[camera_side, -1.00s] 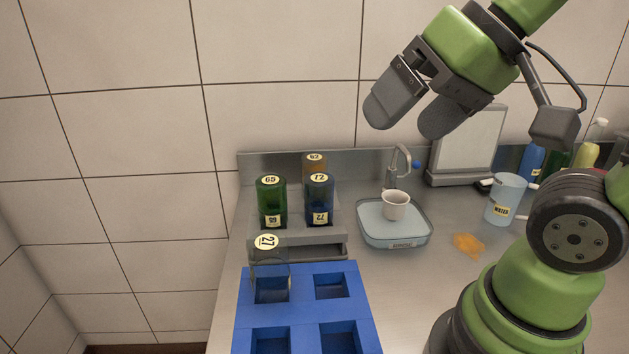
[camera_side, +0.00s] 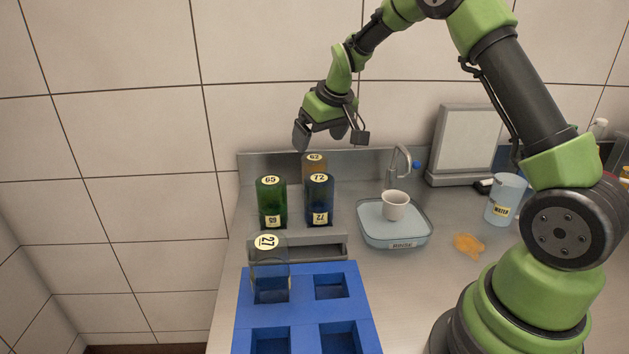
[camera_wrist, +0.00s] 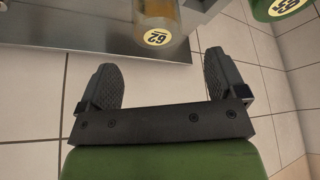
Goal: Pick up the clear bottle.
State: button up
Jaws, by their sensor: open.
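The clear bottle (camera_side: 269,268), with a cap label reading 27, stands upright in the back left pocket of the blue rack (camera_side: 302,312). My gripper (camera_side: 320,142) is open and empty, high above the back of the bench, behind and above the clear bottle. In the wrist view my two fingers (camera_wrist: 163,82) are spread apart with nothing between them. The clear bottle is not in the wrist view.
Green bottle 65 (camera_side: 272,205), blue bottle 72 (camera_side: 320,203) and amber bottle 62 (camera_side: 314,161) stand on a grey stand behind the rack. The amber bottle (camera_wrist: 157,18) lies just beyond my fingers in the wrist view. A basin (camera_side: 393,232) holding a white cup (camera_side: 395,205) is to the right.

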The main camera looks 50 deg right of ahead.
aim_at(315, 157)
jog(key=x, duration=0.3)
jog(key=shift+f, duration=0.15)
jog(key=x, duration=0.5)
jog(key=shift+s+f, duration=0.2)
jog(key=shift+s, duration=0.1)
jog(key=c, duration=1.1)
notch_tip(315, 157, up, 16)
